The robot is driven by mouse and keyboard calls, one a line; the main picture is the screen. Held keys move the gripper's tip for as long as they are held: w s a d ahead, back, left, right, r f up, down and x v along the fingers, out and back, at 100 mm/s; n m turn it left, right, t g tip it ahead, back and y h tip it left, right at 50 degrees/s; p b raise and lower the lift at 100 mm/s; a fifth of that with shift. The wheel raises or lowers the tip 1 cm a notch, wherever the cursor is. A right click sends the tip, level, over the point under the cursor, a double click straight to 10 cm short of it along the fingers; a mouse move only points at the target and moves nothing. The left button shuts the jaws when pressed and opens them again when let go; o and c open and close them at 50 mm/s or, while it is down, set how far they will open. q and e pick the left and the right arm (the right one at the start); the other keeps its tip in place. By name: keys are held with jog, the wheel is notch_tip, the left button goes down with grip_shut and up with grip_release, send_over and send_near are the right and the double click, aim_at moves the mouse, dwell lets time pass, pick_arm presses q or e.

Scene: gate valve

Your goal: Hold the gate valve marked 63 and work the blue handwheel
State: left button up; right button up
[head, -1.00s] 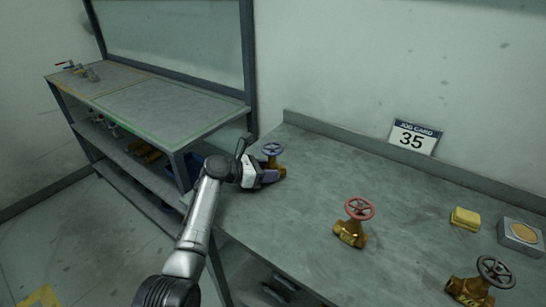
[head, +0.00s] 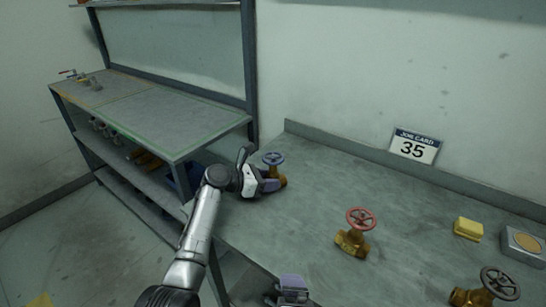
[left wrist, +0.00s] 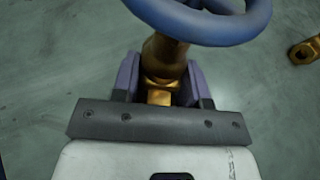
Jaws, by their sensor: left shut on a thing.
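The gate valve with the blue handwheel (head: 273,158) stands at the left end of the grey bench, its brass body (head: 282,180) partly hidden by my gripper. My left gripper (head: 270,185) is shut on that brass body, below the wheel. In the left wrist view the purple fingers lie on both sides of the brass body (left wrist: 162,75), and the blue handwheel (left wrist: 205,22) is above them. I cannot read a 63 on it. My right gripper (head: 292,284) shows only in part at the bottom edge, away from the valves; its jaw state is unclear.
A red-wheeled valve (head: 354,235) and a dark-wheeled valve (head: 490,289) stand on the bench. A yellow block (head: 468,229) and a grey box (head: 522,245) are at the right. A shelved workbench (head: 150,110) stands at the left.

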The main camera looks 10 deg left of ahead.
jog(key=a+r+n+t, duration=0.2)
jog(key=a+r+n, duration=0.1)
jog(key=r, duration=0.5)
jog(key=w+d+r+m+t+h, duration=0.1)
jog(key=d+r+m+t+h, duration=0.15)
jog(key=r, duration=0.65)
jog(key=w+d+r+m+t+h, duration=0.1)
jog(key=w+d+r+t+h, duration=0.2)
jog(key=r, duration=0.6)
jog(key=a+r+n+t+y, duration=0.45)
jog(key=a+n+y, duration=0.45)
jog(key=n, duration=0.4)
jog(key=n+g, duration=0.6)
jog(key=n, duration=0.2)
send_near(273, 156)
jog(key=shift+x, duration=4.95)
